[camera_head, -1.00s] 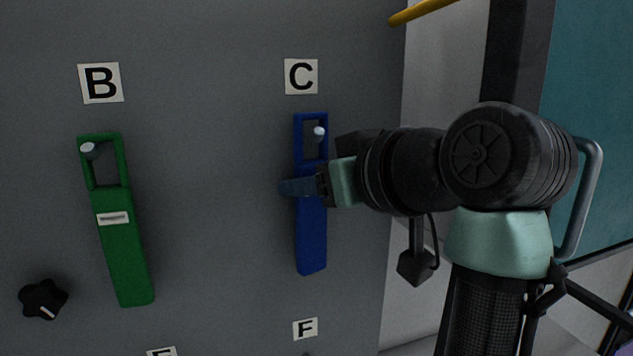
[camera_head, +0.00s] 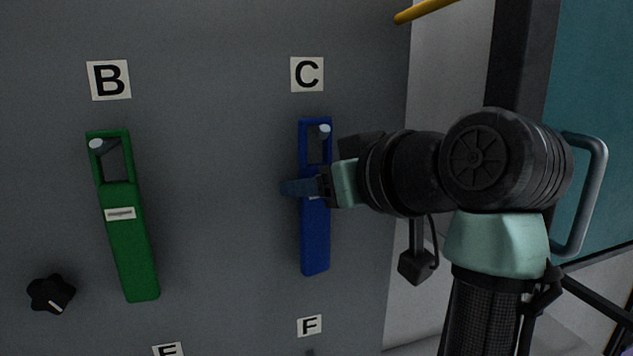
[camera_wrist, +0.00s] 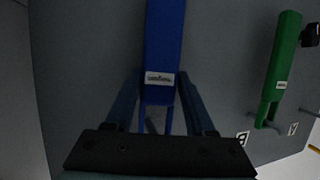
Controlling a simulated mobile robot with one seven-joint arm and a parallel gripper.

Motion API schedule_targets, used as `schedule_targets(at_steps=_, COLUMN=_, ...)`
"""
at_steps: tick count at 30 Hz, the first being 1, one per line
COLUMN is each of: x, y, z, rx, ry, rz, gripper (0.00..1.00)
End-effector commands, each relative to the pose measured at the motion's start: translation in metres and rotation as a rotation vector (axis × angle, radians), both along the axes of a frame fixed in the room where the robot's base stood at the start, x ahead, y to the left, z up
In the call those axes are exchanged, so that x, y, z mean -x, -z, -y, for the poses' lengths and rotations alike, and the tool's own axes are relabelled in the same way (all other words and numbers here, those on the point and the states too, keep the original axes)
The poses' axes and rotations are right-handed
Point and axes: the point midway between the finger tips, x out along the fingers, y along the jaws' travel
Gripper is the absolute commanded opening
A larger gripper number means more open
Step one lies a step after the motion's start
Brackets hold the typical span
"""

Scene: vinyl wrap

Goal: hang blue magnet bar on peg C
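The blue magnet bar (camera_head: 315,240) is upright against the grey panel under label C (camera_head: 307,74). Peg C (camera_head: 324,131) shows its pale tip inside the bar's upper loop, close below the loop's top edge. In the wrist view the bar (camera_wrist: 165,40) runs between my two fingers, with its white label facing me; its loop end lies toward the gripper. My gripper (camera_head: 305,187) reaches in from the right and is shut on the bar just below the loop. It also shows in the wrist view (camera_wrist: 160,85). Whether the loop rests on the peg cannot be told.
A green bar (camera_head: 130,250) hangs on the peg under label B, to the left. A black knob (camera_head: 50,293) is at lower left. Labels E and F (camera_head: 309,326) are below. The panel between the green and blue bars is clear.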

Motion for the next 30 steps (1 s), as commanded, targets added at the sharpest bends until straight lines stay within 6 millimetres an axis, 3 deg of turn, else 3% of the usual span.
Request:
schedule_targets(at_steps=1, x=-0.001, y=0.002, z=0.001, rx=-0.001, ry=0.004, rz=-0.004, gripper=0.73)
schedule_targets(at_steps=3, x=-0.001, y=0.002, z=0.001, rx=0.0, ry=0.005, rz=-0.004, gripper=0.85)
schedule_targets(at_steps=21, x=0.0, y=0.001, z=0.006, rx=-0.003, ry=0.015, rz=-0.001, gripper=0.85)
schedule_targets(at_steps=26, x=0.016, y=-0.004, z=0.015, rx=-0.002, ry=0.013, rz=0.004, gripper=0.85)
schedule_targets(at_steps=30, x=0.042, y=-0.014, z=0.029, rx=0.001, ry=0.009, rz=0.008, gripper=0.85)
